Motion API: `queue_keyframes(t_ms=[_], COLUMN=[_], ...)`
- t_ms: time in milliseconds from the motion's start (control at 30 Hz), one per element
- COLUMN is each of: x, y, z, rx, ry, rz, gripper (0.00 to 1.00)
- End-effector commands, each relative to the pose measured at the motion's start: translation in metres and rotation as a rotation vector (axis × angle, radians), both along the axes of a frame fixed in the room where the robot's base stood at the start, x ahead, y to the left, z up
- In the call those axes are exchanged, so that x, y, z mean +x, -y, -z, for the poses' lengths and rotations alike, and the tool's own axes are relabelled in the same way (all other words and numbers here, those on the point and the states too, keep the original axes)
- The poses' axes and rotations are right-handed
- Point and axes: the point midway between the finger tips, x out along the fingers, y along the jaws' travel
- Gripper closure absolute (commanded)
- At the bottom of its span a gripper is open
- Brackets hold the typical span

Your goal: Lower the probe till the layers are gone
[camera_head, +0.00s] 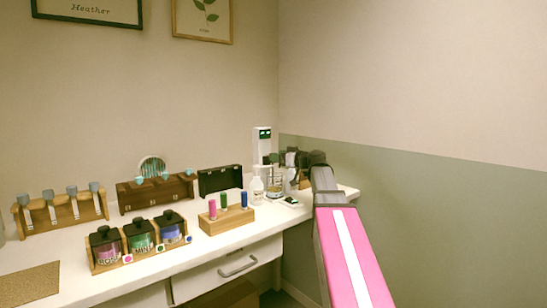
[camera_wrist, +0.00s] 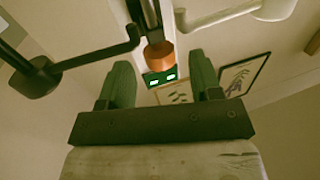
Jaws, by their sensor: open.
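A white upright device (camera_head: 262,150) with a small dark green display stands at the back right of the white counter. Its display (camera_wrist: 160,77) also shows in the wrist view, with two light marks. Above it is a copper-orange knob-like part (camera_wrist: 158,55). My gripper (camera_head: 292,158) is beside the device in the head view. In the wrist view its two green fingers (camera_wrist: 162,85) are open, one on each side of the display and knob, with nothing seen held between them. A clear vessel (camera_head: 274,188) stands low at the device, partly hidden. I cannot make out the probe tip or any layers.
A white bottle (camera_head: 256,190) stands just left of the vessel. A wooden block (camera_head: 228,221) with coloured vials, a rack of labelled jars (camera_head: 140,254) and a dark open box (camera_head: 220,180) fill the counter leftward. A wall is close on the right.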

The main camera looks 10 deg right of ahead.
Motion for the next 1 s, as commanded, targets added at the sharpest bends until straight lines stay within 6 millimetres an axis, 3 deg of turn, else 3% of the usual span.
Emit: queue_keyframes(t_ms=[100, 333, 800, 833, 1000], x=[-0.020, -0.044, -0.053, -0.053, -0.046], y=[0.017, 0.043, 0.053, 0.053, 0.046], z=[0.001, 0.001, 0.000, 0.000, -0.005], rx=[0.000, -0.001, -0.001, -0.001, -0.035], ry=[0.000, 0.001, 0.001, 0.001, -0.028], rz=[0.003, 0.002, 0.000, 0.000, -0.026], gripper=[0.42, 0.42, 0.42, 0.48, 1.00])
